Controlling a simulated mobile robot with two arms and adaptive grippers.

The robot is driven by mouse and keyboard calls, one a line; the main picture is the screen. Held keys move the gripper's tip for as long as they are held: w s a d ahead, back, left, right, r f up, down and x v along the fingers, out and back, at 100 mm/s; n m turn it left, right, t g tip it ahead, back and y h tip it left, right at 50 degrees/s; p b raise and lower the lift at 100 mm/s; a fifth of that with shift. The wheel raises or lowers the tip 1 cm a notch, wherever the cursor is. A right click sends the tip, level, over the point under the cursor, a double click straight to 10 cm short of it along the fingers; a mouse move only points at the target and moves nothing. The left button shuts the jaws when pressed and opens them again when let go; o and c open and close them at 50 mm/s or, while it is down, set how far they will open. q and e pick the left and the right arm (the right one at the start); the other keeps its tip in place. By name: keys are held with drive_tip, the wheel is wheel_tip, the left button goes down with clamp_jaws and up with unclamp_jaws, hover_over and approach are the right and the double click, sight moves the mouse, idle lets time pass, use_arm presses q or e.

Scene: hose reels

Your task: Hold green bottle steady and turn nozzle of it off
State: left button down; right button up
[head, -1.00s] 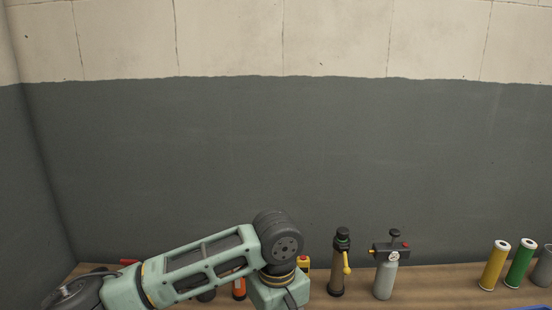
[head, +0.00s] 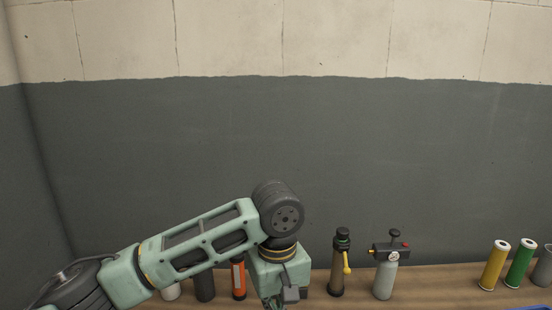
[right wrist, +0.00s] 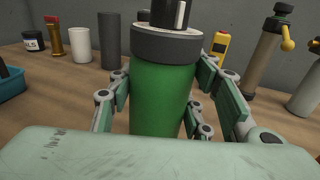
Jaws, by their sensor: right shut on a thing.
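The green bottle (right wrist: 160,100) stands upright in the middle of the right wrist view, with a dark grey collar and a black top bearing a white upright piece. Its top is cut off by the upper edge, so the nozzle is only partly visible. My right gripper (right wrist: 163,78) is shut on the bottle, with a finger on each side of its body. In the head view, my left gripper (head: 275,302) hangs at the bottom edge, pointing down. Its fingers are mostly cut off and their opening is unclear. The green bottle cannot be made out there.
On the wooden bench (head: 440,278) are an orange bottle (head: 238,281), a dark cylinder (head: 204,287), a brown bottle with a yellow lever (head: 337,270) and a grey gauge bottle (head: 385,275). Yellow (head: 494,266) and green (head: 520,264) tubes stand at right. A wall closes off the back.

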use_arm(q)
drive_tip(key=f+m, duration=0.2)
drive_tip(key=m, duration=0.1)
drive_tip(key=f+m, duration=0.2)
drive_tip(key=m, duration=0.1)
drive_tip(key=f+m, duration=0.2)
drive_tip(key=m, duration=0.2)
drive_tip(key=shift+w+a, duration=0.25)
drive_tip(key=shift+w, duration=0.1)
drive_tip(key=shift+s+f, duration=0.15)
drive_tip(key=shift+f, duration=0.1)
drive_tip(key=shift+f, duration=0.1)
idle(0.4)
drive_tip(key=shift+w+a, duration=0.2)
drive_tip(key=shift+a, duration=0.15)
drive_tip(key=shift+w+a, duration=0.2)
drive_tip(key=shift+a, duration=0.05)
drive_tip(key=shift+w+a+r, duration=0.2)
drive_tip(key=shift+w+a, duration=0.2)
drive_tip(key=shift+w, duration=0.1)
